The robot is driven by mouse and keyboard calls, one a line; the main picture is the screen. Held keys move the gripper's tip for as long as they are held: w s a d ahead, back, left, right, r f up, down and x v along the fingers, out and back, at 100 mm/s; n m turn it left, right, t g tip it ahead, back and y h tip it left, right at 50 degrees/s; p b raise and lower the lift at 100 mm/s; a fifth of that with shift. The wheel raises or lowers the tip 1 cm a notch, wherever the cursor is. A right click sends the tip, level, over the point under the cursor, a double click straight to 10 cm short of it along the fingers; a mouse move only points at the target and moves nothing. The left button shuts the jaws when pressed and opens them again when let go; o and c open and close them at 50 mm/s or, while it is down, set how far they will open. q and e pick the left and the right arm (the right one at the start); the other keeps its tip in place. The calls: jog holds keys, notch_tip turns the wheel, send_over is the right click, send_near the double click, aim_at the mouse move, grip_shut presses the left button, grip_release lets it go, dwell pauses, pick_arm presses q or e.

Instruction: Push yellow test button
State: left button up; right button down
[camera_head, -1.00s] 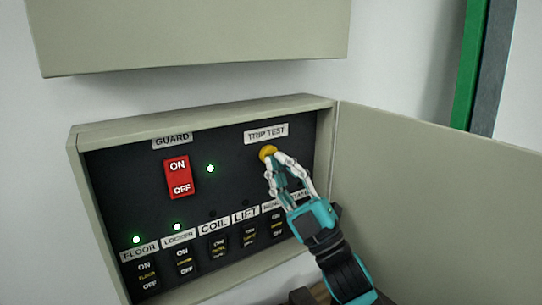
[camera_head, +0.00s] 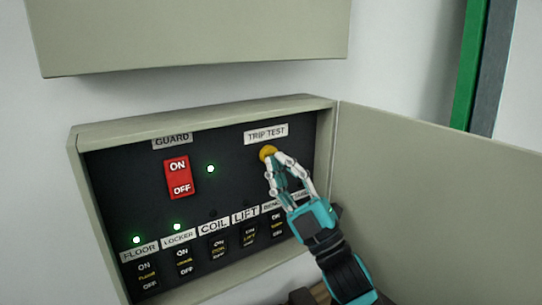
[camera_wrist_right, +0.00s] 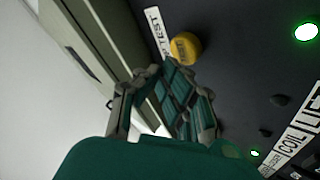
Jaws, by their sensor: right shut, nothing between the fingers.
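The yellow test button (camera_head: 267,152) sits under the TRIP TEST label on the black panel of an open wall box. It also shows in the right wrist view (camera_wrist_right: 185,47), round and uncovered. My right gripper (camera_head: 273,159) is shut and empty. Its fingertips are at the lower edge of the button in the head view. In the right wrist view the fingertips (camera_wrist_right: 161,72) lie just short of the button in the picture; I cannot tell whether they touch it. My left gripper is not in view.
A red GUARD switch (camera_head: 178,178) with a lit green lamp (camera_head: 210,168) is left of the button. A lower row has several black switches, with lit lamps above FLOOR and LOCKER. The box door (camera_head: 430,200) stands open at right. Another box (camera_head: 190,35) hangs above.

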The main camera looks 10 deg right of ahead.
jog(key=shift+w+a, duration=0.1)
jog(key=shift+w, duration=0.1)
jog(key=shift+w+a, duration=0.1)
jog(key=shift+w, duration=0.15)
jog(key=shift+w+a, duration=0.1)
jog(key=shift+w, duration=0.3)
dwell(0.8)
jog(key=shift+s, duration=0.1)
jog(key=shift+s+d, duration=0.3)
jog(key=shift+s, duration=0.45)
jog(key=s, duration=0.1)
jog(key=s+d, duration=0.1)
jog(key=s, duration=0.2)
jog(key=shift+s+d, duration=0.35)
dwell(0.6)
